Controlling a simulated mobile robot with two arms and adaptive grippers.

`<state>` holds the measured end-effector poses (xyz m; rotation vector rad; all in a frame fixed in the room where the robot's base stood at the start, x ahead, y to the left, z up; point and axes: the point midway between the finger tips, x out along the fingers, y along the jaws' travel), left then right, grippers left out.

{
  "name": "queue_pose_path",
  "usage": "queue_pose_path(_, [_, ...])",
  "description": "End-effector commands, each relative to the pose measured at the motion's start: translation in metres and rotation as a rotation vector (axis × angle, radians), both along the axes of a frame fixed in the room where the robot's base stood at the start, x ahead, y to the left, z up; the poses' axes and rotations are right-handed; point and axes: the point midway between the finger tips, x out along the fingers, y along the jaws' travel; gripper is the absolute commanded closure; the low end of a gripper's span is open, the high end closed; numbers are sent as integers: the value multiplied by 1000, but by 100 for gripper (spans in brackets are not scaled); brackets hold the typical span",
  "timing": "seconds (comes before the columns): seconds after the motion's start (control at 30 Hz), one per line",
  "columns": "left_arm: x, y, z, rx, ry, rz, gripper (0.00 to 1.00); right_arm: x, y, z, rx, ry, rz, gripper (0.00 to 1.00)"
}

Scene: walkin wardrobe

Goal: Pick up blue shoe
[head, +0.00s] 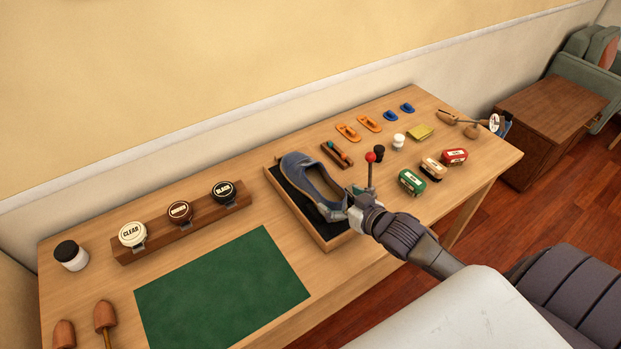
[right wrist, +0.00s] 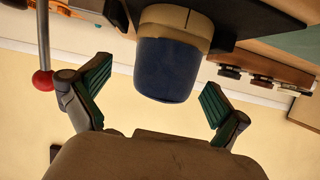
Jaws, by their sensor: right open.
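The blue shoe (head: 305,174) lies in a shallow wooden tray with a dark lining (head: 271,179) on the workbench. Its toe points to the back left and its heel toward my right gripper (head: 350,207). In the right wrist view the blue heel (right wrist: 164,70) with its pale sole shows between the spread green-padded fingers of my right gripper (right wrist: 157,85), with gaps on both sides. The gripper is open and holds nothing. In the head view it partly hides the heel end. My left gripper is not in view.
A red-knobbed rod (head: 370,170) stands right beside my right gripper; it also shows in the right wrist view (right wrist: 42,80). Green (head: 411,182) and red (head: 454,157) brushes lie to the right. A polish rack (head: 165,235) and a green mat (head: 220,290) lie left.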

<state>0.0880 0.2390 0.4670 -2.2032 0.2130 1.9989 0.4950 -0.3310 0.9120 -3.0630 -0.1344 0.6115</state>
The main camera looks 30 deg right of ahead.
Motion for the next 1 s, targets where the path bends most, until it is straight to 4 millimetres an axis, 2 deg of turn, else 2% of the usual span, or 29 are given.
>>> queue_pose_path(0.13, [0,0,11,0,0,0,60,24,5,3,0,-4,0,1])
queue_pose_path(0.27, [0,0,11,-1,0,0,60,37,6,-6,1,-3,0,1])
queue_pose_path(0.57, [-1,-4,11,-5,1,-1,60,41,7,-9,-1,-1,0,1])
queue_pose_path(1.0, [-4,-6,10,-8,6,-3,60,41,7,-9,0,-1,1,73])
